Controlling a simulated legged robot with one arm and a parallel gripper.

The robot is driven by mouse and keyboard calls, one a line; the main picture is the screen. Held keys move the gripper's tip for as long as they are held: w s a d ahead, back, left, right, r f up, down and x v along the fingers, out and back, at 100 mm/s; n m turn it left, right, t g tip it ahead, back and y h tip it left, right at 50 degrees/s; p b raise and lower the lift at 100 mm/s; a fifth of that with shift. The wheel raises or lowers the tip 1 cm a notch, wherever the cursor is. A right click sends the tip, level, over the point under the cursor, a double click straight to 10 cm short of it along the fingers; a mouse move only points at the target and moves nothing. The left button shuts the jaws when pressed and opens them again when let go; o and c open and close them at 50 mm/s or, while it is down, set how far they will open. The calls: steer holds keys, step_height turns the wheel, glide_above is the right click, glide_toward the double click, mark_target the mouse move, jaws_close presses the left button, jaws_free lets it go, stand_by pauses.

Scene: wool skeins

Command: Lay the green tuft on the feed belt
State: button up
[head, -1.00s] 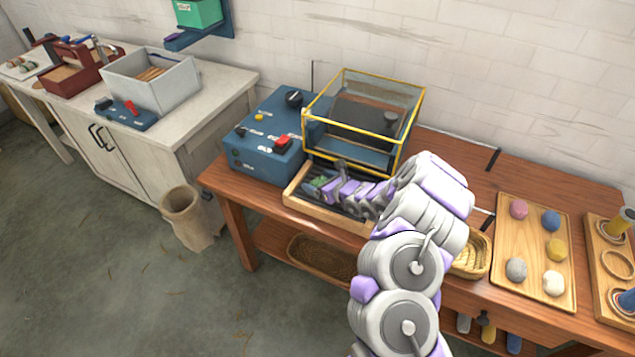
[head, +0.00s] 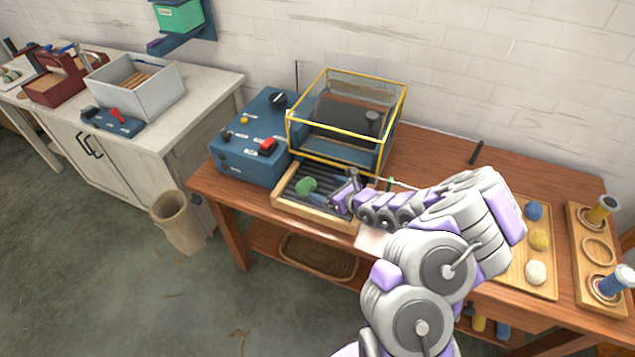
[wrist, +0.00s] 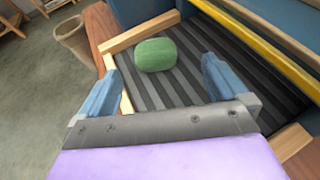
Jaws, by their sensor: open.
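The green tuft (head: 306,186) lies on the dark ribbed feed belt (head: 325,200), near the belt's left end. In the wrist view the tuft (wrist: 156,54) rests on the belt (wrist: 190,77) close to the wooden rim, ahead of my fingers and apart from them. My gripper (head: 340,197) is over the right part of the belt. In the wrist view my gripper (wrist: 160,85) has its two blue fingers spread wide with nothing between them.
A yellow-framed clear guard (head: 345,140) stands behind the belt. A blue control box (head: 240,160) with a red button is at its left. A wooden tray (head: 545,285) with wool tufts lies right, partly behind my arm. A bin (head: 178,220) stands on the floor.

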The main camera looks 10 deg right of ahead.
steer(key=shift+s+r, duration=0.3)
steer(key=shift+s, duration=0.15)
steer(key=shift+s+a+r, duration=0.2)
steer(key=shift+s+a, duration=0.1)
steer(key=shift+s, duration=0.05)
steer(key=s+a+r+n+g+y, duration=0.1)
steer(key=a+r+n+y, duration=0.2)
steer(key=a+r+n, duration=0.4)
steer(key=s+a+r+n+g+y, duration=0.15)
steer(key=a+r, duration=0.25)
steer(key=r, duration=0.5)
steer(key=s+a+r+n+g+y, duration=0.2)
steer(key=s+a+r+n+g, duration=0.6)
steer(key=s+a+n, duration=0.5)
steer(key=s+d+n+g+h, duration=0.1)
steer(key=s+d+n+h, duration=0.15)
steer(key=s, duration=0.55)
steer(key=s+d+n+g+h, duration=0.1)
steer(key=s+n+g+h, duration=0.15)
steer(key=s, duration=0.45)
steer(key=s+d+n+h, duration=0.3)
steer(key=s+d+h, duration=0.5)
steer(key=s+d, duration=0.5)
steer(key=d, duration=0.3)
steer(key=shift+d+f+t+h, duration=0.25)
steer(key=shift+t+h, duration=0.05)
steer(key=shift+h, duration=0.05)
steer(key=shift+s, duration=0.1)
